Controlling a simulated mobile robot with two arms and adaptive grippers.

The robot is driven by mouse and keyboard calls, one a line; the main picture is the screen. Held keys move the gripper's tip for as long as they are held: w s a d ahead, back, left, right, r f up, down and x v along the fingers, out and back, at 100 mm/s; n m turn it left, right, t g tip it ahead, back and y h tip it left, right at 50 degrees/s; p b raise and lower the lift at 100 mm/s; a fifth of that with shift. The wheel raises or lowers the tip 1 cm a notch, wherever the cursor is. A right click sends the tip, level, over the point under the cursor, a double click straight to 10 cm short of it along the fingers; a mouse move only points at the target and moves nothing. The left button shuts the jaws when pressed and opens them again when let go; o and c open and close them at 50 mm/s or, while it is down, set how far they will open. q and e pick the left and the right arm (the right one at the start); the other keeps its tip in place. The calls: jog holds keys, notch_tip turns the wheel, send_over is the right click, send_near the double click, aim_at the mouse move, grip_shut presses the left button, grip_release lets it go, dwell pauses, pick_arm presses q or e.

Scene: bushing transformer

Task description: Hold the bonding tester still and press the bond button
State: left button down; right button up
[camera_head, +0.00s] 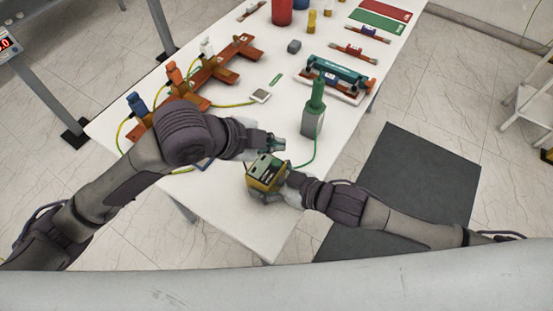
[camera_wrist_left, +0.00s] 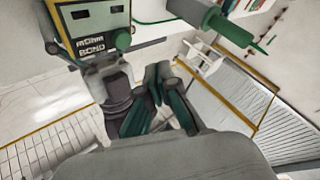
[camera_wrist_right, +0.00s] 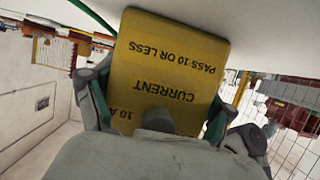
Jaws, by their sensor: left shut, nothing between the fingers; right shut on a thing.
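The bonding tester (camera_head: 262,170) is a yellow box with a dark greenish top panel, near the front of the white table. My right gripper (camera_head: 284,179) is shut on it from the right. In the right wrist view, the tester's yellow labelled face (camera_wrist_right: 175,70) sits between the fingers. My left gripper (camera_head: 280,144) is shut and empty, just above and beyond the tester. In the left wrist view, the tester (camera_wrist_left: 90,25) is at the top left with a round green button (camera_wrist_left: 123,40) on its panel. The left fingertips (camera_wrist_left: 158,72) are below and right of that button, apart from it.
A grey block with a green-handled probe (camera_head: 317,95) stands right of my left gripper; a green cable runs toward the tester. Copper bars with coloured bushings (camera_head: 205,72) lie at the left. A small white pad (camera_head: 260,96) lies between. The table's front right corner is clear.

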aim_at(274, 164)
pick_arm(q)
jog(key=shift+f, duration=1.8)
pick_arm(e)
jog(key=shift+f, duration=0.1)
pick_arm(q)
jog(key=shift+f, duration=0.15)
jog(key=shift+f, duration=0.25)
jog(key=shift+f, duration=0.5)
dwell(0.4)
jog(key=shift+r, duration=0.9)
jog(key=shift+r, duration=0.1)
jog(key=shift+r, duration=2.45)
